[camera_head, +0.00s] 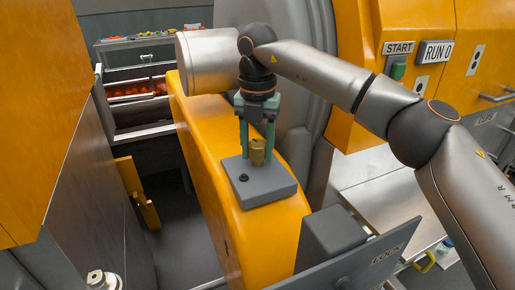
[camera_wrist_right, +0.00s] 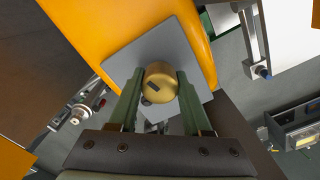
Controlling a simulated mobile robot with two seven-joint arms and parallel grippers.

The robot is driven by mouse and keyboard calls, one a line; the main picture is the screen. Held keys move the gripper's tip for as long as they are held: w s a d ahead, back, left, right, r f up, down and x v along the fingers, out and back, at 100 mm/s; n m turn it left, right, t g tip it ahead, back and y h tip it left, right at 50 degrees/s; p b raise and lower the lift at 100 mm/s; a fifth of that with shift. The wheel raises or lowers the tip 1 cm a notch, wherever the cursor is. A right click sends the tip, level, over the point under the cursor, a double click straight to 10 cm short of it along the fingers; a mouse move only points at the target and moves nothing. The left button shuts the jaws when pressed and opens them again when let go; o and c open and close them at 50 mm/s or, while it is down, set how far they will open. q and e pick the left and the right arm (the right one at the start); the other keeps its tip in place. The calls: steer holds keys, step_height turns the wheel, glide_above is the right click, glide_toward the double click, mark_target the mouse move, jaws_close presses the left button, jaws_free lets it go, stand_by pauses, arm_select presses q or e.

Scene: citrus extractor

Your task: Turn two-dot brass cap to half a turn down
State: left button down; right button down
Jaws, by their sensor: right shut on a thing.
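A brass cap (camera_head: 257,156) stands on a grey square plate (camera_head: 272,190) on top of the orange housing. The brass cap also shows in the right wrist view (camera_wrist_right: 161,82), with a dark oblong mark on its top face; I cannot make out two dots. My right gripper (camera_head: 257,145) comes down from above with its green fingers on either side of the cap, shut on it. In the right wrist view the fingertips (camera_wrist_right: 160,78) touch the cap's sides. My left gripper is not in view.
The orange housing (camera_head: 220,150) runs under the plate. A dark round knob (camera_head: 243,177) sits on the plate beside the cap. A grey panel marked LOCK (camera_head: 355,268) stands at front right. Red-orange fruit (camera_head: 135,90) lies in a trough behind.

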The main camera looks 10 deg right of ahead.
mark_target(257, 142)
steer(key=shift+m, duration=1.3)
steer(key=shift+r+m, duration=0.1)
steer(key=shift+m, duration=0.2)
steer(key=shift+c, duration=1.7)
jaws_free()
step_height(257, 142, up, 12)
steer(key=shift+r, duration=0.15)
